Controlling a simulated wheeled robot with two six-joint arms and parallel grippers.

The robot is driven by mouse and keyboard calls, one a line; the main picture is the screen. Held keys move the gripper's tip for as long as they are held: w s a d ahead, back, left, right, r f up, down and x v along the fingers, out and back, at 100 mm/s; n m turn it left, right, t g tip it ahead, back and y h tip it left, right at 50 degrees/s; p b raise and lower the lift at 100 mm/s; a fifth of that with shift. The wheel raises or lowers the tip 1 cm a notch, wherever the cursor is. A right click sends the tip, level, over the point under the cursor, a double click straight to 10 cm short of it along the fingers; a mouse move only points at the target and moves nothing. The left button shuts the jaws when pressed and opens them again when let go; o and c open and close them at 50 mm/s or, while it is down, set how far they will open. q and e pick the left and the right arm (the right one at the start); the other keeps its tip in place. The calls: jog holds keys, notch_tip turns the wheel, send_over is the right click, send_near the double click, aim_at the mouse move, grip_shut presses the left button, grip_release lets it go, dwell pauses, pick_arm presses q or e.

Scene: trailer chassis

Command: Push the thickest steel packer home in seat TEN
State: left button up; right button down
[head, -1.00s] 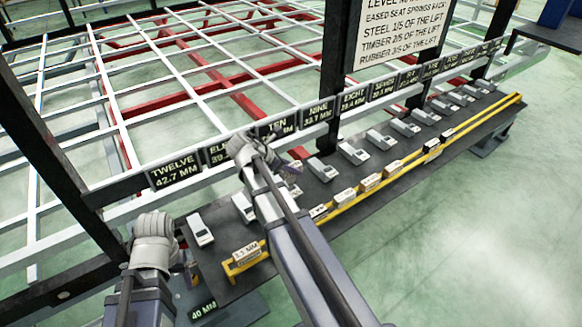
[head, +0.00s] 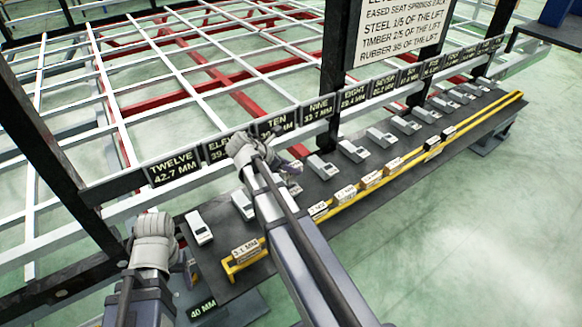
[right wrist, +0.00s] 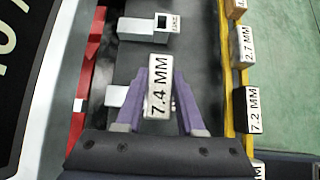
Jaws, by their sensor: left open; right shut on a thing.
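My right gripper (right wrist: 160,78) is shut on a pale steel packer marked 7.4 MM (right wrist: 159,90), held between its purple fingers. A grey seat unit (right wrist: 117,96) shows partly below and left of the packer; I cannot tell whether they touch. My left gripper (head: 190,265) is open and empty at the bench's near left end.
The dark bench (head: 225,262) carries a row of seat units, including one under TWELVE (head: 199,228) and one under NINE (head: 322,168). A yellow rail (head: 400,164) holds several marked packers along the front edge. A black post (head: 334,75) and sign stand behind.

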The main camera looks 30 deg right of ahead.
aim_at(281, 174)
jog(key=shift+f+b, duration=2.8)
jog(key=shift+c, duration=2.2)
grip_release()
jog(key=p+v, duration=0.4)
jog(key=v, duration=0.2)
jog(key=shift+r+p, duration=0.3)
jog(key=shift+p, duration=0.1)
jog(key=shift+a+r+p, duration=0.4)
jog(key=shift+a+r, duration=0.05)
jog(key=shift+a, duration=0.15)
